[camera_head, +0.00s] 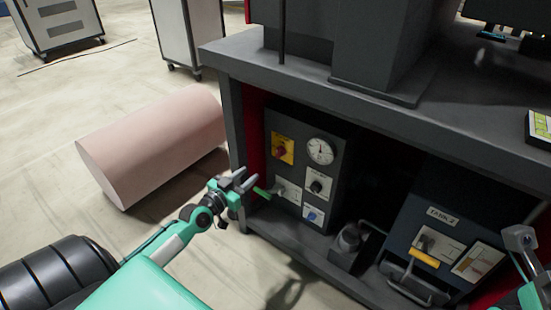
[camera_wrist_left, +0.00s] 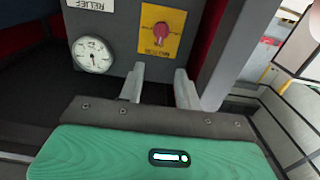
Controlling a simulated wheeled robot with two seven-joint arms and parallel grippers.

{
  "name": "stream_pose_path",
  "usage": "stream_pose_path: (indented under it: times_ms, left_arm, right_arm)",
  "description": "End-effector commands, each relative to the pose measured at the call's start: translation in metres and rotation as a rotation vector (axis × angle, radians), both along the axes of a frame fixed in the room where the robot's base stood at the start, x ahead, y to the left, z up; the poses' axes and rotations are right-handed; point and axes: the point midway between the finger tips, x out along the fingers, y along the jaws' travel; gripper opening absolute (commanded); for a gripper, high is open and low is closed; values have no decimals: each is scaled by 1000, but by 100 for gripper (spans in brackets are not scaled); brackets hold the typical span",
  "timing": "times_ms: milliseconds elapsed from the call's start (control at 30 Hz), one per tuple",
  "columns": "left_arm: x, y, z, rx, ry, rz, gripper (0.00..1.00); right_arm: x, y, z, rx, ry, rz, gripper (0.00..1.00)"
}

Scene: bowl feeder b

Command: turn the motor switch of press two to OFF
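The motor switch (camera_head: 280,150) is a red knob on a yellow plate at the upper left of a dark control panel under the bench. In the left wrist view, the motor switch (camera_wrist_left: 160,33) is straight ahead, beyond and above the fingertips; its setting is too small to read. My left gripper (camera_head: 248,181) is in front of the panel, below and left of the switch. Its fingers also show in the left wrist view (camera_wrist_left: 159,80), open, apart, and with nothing between them. My right gripper (camera_head: 520,239) shows only partly at the right edge.
The panel also holds a round gauge (camera_head: 320,151), a black knob (camera_head: 316,187) and a blue knob (camera_head: 312,216). A green-tipped lever (camera_head: 262,193) sticks out close to my left gripper. A tank box (camera_head: 430,240) stands right. A pink cylinder (camera_head: 155,145) lies left of the bench.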

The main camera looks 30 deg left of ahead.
Motion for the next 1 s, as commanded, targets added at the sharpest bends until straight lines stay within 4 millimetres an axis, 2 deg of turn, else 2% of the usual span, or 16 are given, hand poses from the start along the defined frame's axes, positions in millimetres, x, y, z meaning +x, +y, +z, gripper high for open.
stream_pose_path:
  times_ms: [267,1000]
  left_arm:
    - [21,-1,1,-1,-6,2,35]
    - [121,-9,0,-1,-4,2,35]
  right_arm:
    - [-4,2,1,0,-15,8,36]
    - [-6,6,3,1,-44,25,36]
